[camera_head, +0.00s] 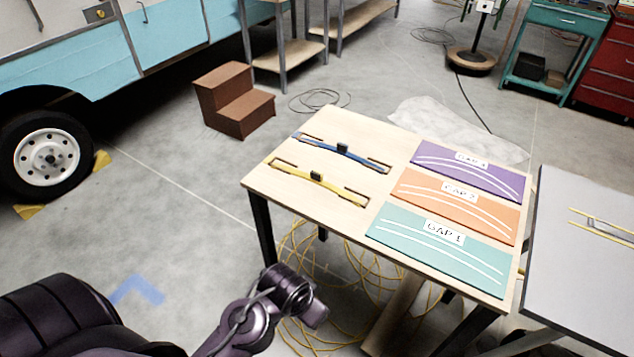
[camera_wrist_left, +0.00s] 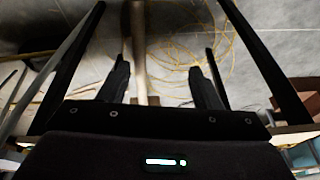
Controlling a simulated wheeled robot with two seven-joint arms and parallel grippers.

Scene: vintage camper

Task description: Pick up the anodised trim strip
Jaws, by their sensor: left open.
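Two slightly curved trim strips lie on the wooden table in the head view, each with a small dark block at its middle: a blue strip (camera_head: 343,152) at the back and a yellow strip (camera_head: 318,182) nearer me. I cannot tell from the finish which one is anodised. My left arm is low in front of the table's near left side. My left gripper (camera_wrist_left: 163,75) shows in the left wrist view, open, with nothing between its fingers; floor and yellow cable show beyond. No strip is clearly visible there. My right gripper is not in view.
The table (camera_head: 262,180) also bears purple (camera_head: 470,170), orange (camera_head: 458,205) and teal (camera_head: 440,240) panels labelled as gaps. A grey table (camera_head: 580,270) stands at the right. Yellow cable (camera_head: 345,270) lies under the table. Brown steps (camera_head: 235,100) stand behind left.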

